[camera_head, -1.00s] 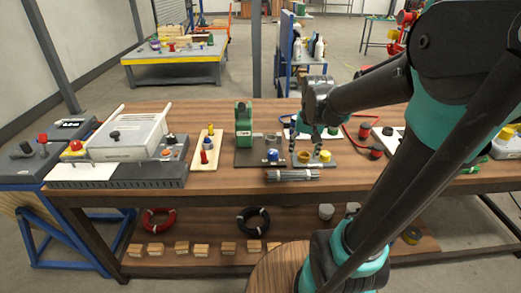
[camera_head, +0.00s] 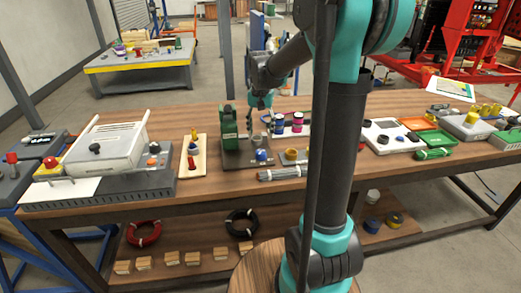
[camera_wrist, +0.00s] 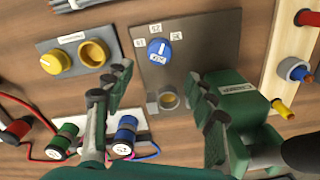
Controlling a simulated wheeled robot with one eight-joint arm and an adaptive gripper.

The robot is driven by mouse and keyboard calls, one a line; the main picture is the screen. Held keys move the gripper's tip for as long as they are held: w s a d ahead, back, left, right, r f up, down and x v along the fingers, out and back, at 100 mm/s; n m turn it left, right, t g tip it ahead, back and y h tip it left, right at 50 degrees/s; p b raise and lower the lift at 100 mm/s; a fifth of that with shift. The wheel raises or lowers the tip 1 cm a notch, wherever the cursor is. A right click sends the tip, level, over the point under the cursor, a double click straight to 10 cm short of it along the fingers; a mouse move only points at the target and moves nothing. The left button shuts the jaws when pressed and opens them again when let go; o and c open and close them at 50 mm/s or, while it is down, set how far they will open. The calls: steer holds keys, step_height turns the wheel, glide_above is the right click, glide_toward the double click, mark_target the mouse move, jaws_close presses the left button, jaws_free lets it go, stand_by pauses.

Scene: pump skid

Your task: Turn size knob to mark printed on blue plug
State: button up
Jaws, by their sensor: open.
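The size knob (camera_wrist: 159,50) is a round blue knob with a white pointer line, on a dark grey plate (camera_wrist: 185,70). Several small white labels stand around it; their print is too small to read surely. The blue plug (camera_wrist: 123,134) lies at the lower left of the wrist view, with a white end whose mark I cannot read. My gripper (camera_wrist: 158,78) is open and empty, its fingers to either side below the knob; in the head view it (camera_head: 262,106) hangs above the plate's back.
A green block (camera_wrist: 238,97) stands close to the right finger. A green plug (camera_wrist: 65,141) with wires lies left of the blue one. A plate with a yellow knob (camera_wrist: 56,62) is at upper left. A board with red and blue parts (camera_wrist: 293,68) is at right.

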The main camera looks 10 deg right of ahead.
mark_target(261, 151)
step_height(261, 151, down, 9)
stand_by(0.3)
steer(key=c, duration=1.2)
